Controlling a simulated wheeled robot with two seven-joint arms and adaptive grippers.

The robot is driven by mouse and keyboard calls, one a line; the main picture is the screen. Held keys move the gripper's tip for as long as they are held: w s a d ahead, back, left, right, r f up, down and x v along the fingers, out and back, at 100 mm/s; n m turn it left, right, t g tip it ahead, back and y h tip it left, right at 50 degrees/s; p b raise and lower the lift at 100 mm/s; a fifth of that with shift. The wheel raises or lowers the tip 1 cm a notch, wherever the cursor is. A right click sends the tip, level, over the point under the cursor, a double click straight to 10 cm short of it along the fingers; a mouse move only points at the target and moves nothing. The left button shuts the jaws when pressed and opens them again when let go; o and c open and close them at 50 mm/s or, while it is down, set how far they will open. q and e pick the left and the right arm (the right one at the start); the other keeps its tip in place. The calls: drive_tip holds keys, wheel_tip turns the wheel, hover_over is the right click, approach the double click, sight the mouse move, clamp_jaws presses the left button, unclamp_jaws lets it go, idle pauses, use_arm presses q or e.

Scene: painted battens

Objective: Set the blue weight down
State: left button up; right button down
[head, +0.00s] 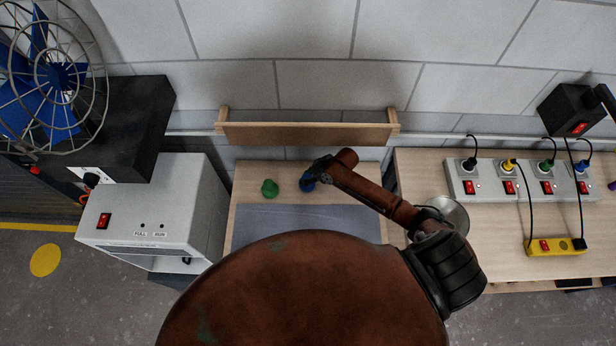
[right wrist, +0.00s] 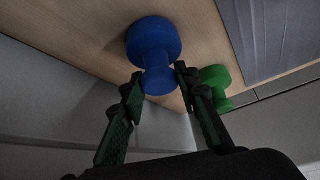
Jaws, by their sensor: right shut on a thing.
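The blue weight (head: 307,184) is over the back of the wooden table (head: 248,177), just behind the grey mat. In the right wrist view it shows as a wide round blue body with a narrower part (right wrist: 158,80) between the fingers. My right gripper (head: 317,174) is shut on that narrower part. I cannot tell whether the blue weight touches the wood or hangs slightly above it. My left gripper is not in view.
A green weight (head: 270,188) stands close to the left of the blue one. The grey mat (head: 300,220) in front is bare where visible. A wooden rail (head: 305,134) stands behind. A power strip (head: 515,181) lies on the right-hand table, a grey box (head: 150,205) stands left.

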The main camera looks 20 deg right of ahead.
drive_tip(key=c, duration=1.5)
unclamp_jaws()
drive_tip(key=v, duration=1.2)
drive_tip(key=shift+r, duration=0.1)
